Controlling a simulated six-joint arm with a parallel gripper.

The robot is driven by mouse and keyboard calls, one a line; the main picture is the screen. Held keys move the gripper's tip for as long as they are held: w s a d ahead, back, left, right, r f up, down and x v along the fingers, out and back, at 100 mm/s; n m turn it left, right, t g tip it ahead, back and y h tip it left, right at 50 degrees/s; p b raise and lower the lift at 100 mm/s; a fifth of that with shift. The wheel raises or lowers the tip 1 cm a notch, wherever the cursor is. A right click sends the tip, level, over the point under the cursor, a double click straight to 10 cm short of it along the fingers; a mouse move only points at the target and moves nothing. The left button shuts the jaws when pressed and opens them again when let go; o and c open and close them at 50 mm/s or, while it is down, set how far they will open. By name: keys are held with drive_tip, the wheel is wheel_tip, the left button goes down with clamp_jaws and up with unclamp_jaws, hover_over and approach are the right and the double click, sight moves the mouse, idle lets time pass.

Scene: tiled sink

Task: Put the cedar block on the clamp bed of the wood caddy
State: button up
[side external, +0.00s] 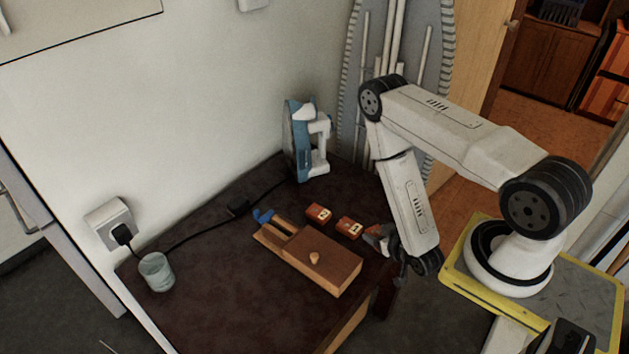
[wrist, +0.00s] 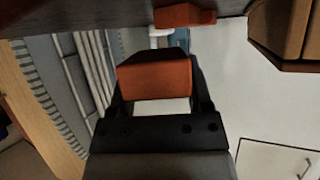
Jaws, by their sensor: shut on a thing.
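The wood caddy (side external: 325,264) lies on the dark table, a long brown wooden body with a small round knob on top. Its slotted clamp bed (side external: 277,229) is at the far left end, near a blue clamp handle (side external: 263,215). Two orange-red blocks with pale labels, a left one (side external: 319,213) and a right one (side external: 349,227), show behind the caddy. My gripper (side external: 376,236) is low at the table's right side, close to the right block. In the wrist view its fingers are shut on an orange-red block (wrist: 155,80); the label is not readable. Another orange-red block (wrist: 183,15) lies beyond.
A blue and white iron (side external: 307,140) stands at the back, its cord running left to a wall socket (side external: 113,223). A glass (side external: 156,271) stands at the left edge. The table front left of the caddy is clear. An ironing board (side external: 435,50) leans behind.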

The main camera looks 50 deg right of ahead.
drive_tip(key=shift+f, duration=1.9)
drive_tip(key=shift+f, duration=0.2)
drive_tip(key=o, duration=1.2)
drive_tip(key=shift+o, duration=0.2)
drive_tip(key=v, duration=0.7)
drive_tip(key=shift+s+r, duration=0.2)
drive_tip(key=shift+s, duration=0.2)
drive_tip(key=shift+w, duration=0.1)
